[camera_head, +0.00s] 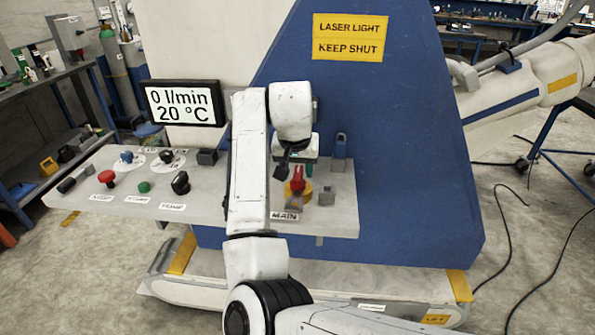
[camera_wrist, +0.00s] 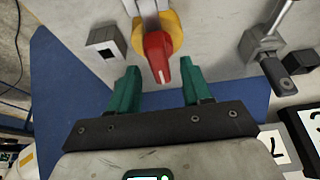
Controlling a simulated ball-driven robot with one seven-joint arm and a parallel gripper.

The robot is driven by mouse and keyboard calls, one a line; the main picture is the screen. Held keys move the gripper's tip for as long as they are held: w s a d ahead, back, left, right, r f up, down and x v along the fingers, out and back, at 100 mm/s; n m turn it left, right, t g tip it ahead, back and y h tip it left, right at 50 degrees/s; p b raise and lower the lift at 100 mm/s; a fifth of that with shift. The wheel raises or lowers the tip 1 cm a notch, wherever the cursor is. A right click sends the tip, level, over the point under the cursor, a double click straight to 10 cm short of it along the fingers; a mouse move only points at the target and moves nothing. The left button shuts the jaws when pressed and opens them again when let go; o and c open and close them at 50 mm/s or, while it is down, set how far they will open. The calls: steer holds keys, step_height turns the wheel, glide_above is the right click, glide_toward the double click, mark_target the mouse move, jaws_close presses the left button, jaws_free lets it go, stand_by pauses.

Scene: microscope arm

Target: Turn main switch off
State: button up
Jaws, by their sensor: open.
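The main switch is a red handle (camera_head: 297,181) on a yellow round base, standing on the grey control panel (camera_head: 335,215) just behind the "MAIN" label (camera_head: 285,216). In the wrist view the red handle (camera_wrist: 157,55) points toward my gripper, with its yellow base (camera_wrist: 172,32) behind it. My gripper (camera_wrist: 160,82) is open, with its green fingers on either side of the handle's tip. I see no clear contact between fingers and handle. In the head view my arm and wrist partly cover the gripper and the area around the switch.
A grey block (camera_head: 326,196) stands right of the switch and a padlock-like fitting (camera_head: 340,148) behind it. Left on the panel are a red button (camera_head: 107,177), a green button (camera_head: 144,187) and a black knob (camera_head: 180,183). A display (camera_head: 183,103) reads "0 l/min 20 °C". A blue housing (camera_head: 400,150) rises behind.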

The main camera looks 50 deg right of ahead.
steer(key=shift+x, duration=1)
jaws_close()
